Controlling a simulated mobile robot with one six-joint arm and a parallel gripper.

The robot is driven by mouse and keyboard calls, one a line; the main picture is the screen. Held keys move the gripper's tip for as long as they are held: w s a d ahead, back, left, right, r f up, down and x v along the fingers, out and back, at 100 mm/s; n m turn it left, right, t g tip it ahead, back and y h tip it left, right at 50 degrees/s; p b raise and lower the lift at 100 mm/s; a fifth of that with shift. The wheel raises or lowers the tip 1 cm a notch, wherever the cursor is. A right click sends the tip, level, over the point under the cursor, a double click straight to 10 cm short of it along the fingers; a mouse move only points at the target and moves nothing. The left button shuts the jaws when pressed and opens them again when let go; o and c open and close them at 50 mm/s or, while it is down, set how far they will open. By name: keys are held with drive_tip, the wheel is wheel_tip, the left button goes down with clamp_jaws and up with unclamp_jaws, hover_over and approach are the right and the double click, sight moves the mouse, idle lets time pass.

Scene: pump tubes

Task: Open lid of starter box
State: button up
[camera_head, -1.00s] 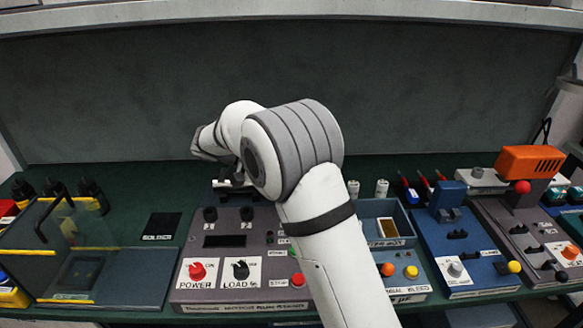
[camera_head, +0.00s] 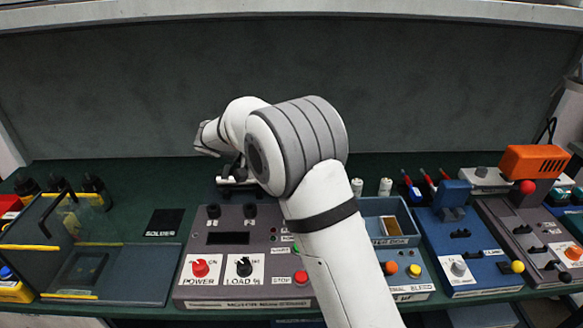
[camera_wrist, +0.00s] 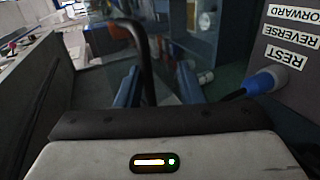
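My gripper (camera_wrist: 160,78) shows from behind in the wrist view, its two blue-grey fingers apart. A dark curved handle (camera_wrist: 140,45) rises beside the left finger; I cannot tell if they touch. In the head view my arm hides the gripper's fingers. No label reading the full "starter box" is legible. A blue-grey open-topped tray (camera_head: 407,209), right of my arm, has a partly hidden label ending in "BOX" (camera_head: 398,241). At the left stands a clear-walled box (camera_head: 20,247) with yellow edges and a black curved handle (camera_head: 66,187). I cannot tell which one is the starter box.
A grey panel (camera_head: 225,268) with red and black knobs lies left of my arm. Blue (camera_head: 465,240) and grey consoles stand at the right, with an orange unit (camera_head: 535,161) behind.

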drive_tip(key=v, duration=0.7)
drive_tip(key=shift+a+r, duration=0.2)
drive_tip(key=shift+a, duration=0.15)
